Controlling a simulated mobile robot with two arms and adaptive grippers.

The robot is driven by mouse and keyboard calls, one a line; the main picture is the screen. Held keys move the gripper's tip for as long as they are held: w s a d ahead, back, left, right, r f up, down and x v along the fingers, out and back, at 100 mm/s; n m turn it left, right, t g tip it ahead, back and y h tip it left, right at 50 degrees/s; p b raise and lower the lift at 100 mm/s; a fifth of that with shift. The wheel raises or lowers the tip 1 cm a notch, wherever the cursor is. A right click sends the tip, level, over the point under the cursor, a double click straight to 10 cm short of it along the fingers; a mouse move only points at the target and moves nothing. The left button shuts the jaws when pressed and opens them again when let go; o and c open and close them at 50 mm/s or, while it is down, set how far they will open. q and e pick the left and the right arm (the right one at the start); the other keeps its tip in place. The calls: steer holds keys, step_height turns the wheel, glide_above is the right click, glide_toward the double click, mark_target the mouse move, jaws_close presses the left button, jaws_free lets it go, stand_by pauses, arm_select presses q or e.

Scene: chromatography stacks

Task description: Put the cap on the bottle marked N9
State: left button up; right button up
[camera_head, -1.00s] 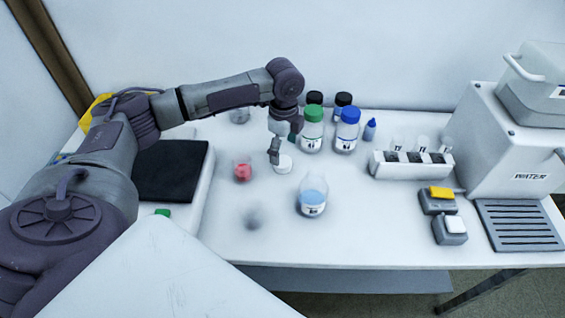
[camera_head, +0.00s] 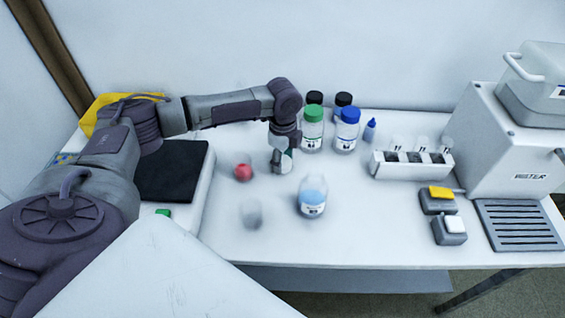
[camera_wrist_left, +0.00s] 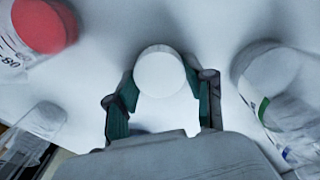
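The white cap (camera_wrist_left: 160,73) lies upright between my left gripper's two green finger pads (camera_wrist_left: 163,92) in the left wrist view; any gap to the pads is too small to judge. In the head view my left gripper (camera_head: 281,163) points down at the table and mostly hides the cap. An uncapped bottle with pale blue liquid (camera_head: 312,197) stands to the right and nearer the front; its label is too blurred to read. My right gripper is not in view.
A small vessel with red contents (camera_head: 243,173) is left of the gripper, with an empty clear vessel (camera_head: 251,214) in front. Green-capped (camera_head: 312,128) and blue-capped (camera_head: 347,131) bottles stand close behind. A white rack (camera_head: 410,166) is at right. The front table is clear.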

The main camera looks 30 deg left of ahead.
mark_target(283, 161)
arm_select(q)
steer(key=shift+c, duration=0.2)
step_height(283, 161, up, 10)
stand_by(0.5)
